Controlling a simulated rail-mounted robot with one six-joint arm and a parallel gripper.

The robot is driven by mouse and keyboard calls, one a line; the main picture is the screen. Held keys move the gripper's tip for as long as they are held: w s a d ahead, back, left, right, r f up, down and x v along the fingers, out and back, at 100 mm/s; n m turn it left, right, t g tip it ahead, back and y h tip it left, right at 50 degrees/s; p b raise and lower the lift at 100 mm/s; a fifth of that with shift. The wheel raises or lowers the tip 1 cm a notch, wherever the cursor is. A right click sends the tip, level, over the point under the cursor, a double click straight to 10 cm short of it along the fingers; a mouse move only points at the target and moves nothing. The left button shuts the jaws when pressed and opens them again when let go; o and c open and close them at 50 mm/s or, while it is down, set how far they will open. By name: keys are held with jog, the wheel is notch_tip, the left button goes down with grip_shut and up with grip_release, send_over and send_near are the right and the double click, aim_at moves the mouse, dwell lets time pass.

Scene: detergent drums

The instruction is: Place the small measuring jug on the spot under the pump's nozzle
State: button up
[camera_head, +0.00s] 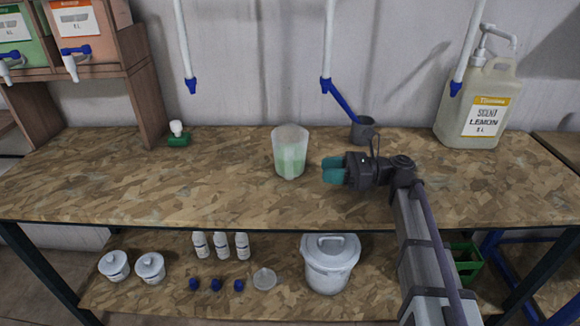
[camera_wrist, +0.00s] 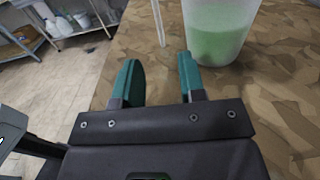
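A translucent jug-like container (camera_head: 290,158) with green contents stands upright on the bench, left of my gripper. It also shows in the wrist view (camera_wrist: 218,32) at the upper right, beyond the fingers and cut off by the frame. My gripper (camera_head: 328,169) has teal fingers that point left, low over the bench. In the wrist view the fingers (camera_wrist: 158,68) are apart with nothing between them.
A dark grey cup (camera_head: 362,131) stands behind my gripper, with a blue rod reaching it. White hanging tubes with blue tips (camera_head: 192,86) come down over the bench (camera_head: 120,195). A small green item (camera_head: 179,138) is at the back left. The front left bench is clear.

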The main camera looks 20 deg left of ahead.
aim_at(289, 169)
jog(key=x, duration=1)
jog(key=shift+s+a, duration=0.1)
jog(key=shift+a, duration=0.1)
grip_shut()
jog(key=shift+r, duration=0.1)
